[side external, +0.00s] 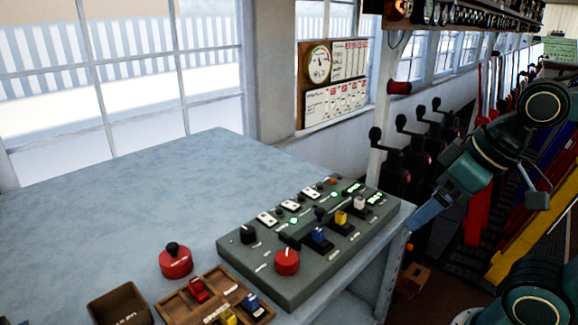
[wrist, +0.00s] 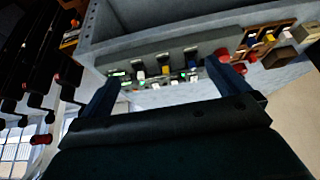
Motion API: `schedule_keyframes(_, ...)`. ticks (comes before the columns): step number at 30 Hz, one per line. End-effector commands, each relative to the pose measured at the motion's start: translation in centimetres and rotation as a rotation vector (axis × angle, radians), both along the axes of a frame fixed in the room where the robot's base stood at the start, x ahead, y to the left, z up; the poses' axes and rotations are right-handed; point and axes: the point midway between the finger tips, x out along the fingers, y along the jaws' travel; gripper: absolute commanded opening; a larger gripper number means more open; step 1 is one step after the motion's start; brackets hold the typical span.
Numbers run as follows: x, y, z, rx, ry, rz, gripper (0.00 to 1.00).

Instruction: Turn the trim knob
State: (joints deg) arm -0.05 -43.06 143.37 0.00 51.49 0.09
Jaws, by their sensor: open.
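A grey control panel (side external: 300,262) lies on the blue-grey bench. It carries a black knob (side external: 247,234) at its left end and a round red knob (side external: 287,261) at its front left. Blue (side external: 319,236), yellow (side external: 341,218) and white (side external: 360,202) switch handles run toward its right end. I cannot read which knob is marked trim. My gripper (side external: 422,215) is open and empty, right of the panel and apart from it. The wrist view shows the panel (wrist: 150,62) upside down beyond my spread fingers (wrist: 162,72), with the red knob (wrist: 222,56) near the right fingertip.
A red, black-topped knob (side external: 176,261) stands on the bench (side external: 130,195) beside a wooden tray (side external: 215,296) of small coloured pieces and a brown box (side external: 121,306). Black levers (side external: 400,140) stand behind the bench's right end. The bench behind the panel is clear.

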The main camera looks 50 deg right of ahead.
Motion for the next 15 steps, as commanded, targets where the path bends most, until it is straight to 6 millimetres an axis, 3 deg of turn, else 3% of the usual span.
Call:
schedule_keyframes(1, 0.0, 0.0, 0.0, 0.0, 0.0, 0.0, 0.94)
schedule_keyframes(8, 0.7, 0.0, 0.6, 0.005, 0.012, -0.01, 0.5)
schedule_keyframes(15, 3.5, 0.4, 2.8, 0.029, 0.063, -0.057, 0.5)
